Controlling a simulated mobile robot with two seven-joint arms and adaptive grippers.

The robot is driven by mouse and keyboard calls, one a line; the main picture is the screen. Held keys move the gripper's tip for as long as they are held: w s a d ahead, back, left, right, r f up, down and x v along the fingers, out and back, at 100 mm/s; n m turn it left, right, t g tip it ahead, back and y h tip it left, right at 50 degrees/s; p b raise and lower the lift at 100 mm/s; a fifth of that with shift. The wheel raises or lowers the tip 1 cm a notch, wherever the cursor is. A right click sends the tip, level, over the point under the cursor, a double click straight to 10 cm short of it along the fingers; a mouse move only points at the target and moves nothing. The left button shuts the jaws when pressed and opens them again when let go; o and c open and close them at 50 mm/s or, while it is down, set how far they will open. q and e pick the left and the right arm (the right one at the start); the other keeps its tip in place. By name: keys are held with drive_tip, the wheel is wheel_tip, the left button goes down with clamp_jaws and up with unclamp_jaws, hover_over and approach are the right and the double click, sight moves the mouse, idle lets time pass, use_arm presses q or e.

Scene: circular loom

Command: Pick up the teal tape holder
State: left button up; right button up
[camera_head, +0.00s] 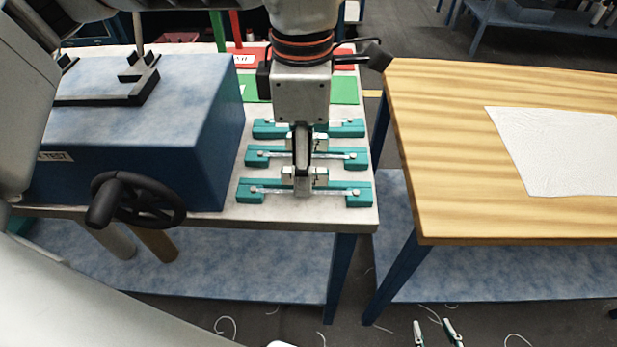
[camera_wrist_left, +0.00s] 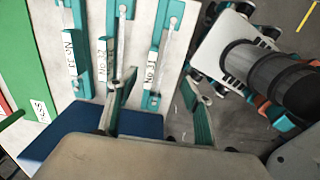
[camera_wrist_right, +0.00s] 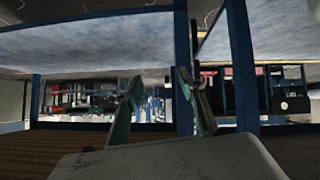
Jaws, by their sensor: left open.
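Three teal tape holders lie in a row on the light table, each with a clear strip and a white label: the near one (camera_head: 350,192), the middle one (camera_head: 340,156) and the far one (camera_head: 345,128). My left gripper (camera_head: 302,185) points down over them, hiding their middles. In the left wrist view its fingers (camera_wrist_left: 158,88) are open, with the near holder (camera_wrist_left: 169,45) between their lines and the middle holder (camera_wrist_left: 112,45) by the left finger. Contact cannot be made out. My right gripper (camera_head: 435,331) is open and empty, low at the bottom; it also shows in the right wrist view (camera_wrist_right: 160,82).
A blue box (camera_head: 215,135) with a black handwheel (camera_head: 150,200) stands left of the holders. Green (camera_head: 345,90) and red sheets lie behind them. A wooden table (camera_head: 440,150) with a white sheet (camera_head: 560,150) stands to the right, across a narrow gap.

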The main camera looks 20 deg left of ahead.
use_arm(q)
drive_tip(key=shift+s+f, duration=0.1)
drive_tip(key=shift+f, duration=0.5)
drive_tip(key=f, duration=0.5)
drive_tip(key=shift+w+a, duration=0.25)
drive_tip(key=c, duration=1.2)
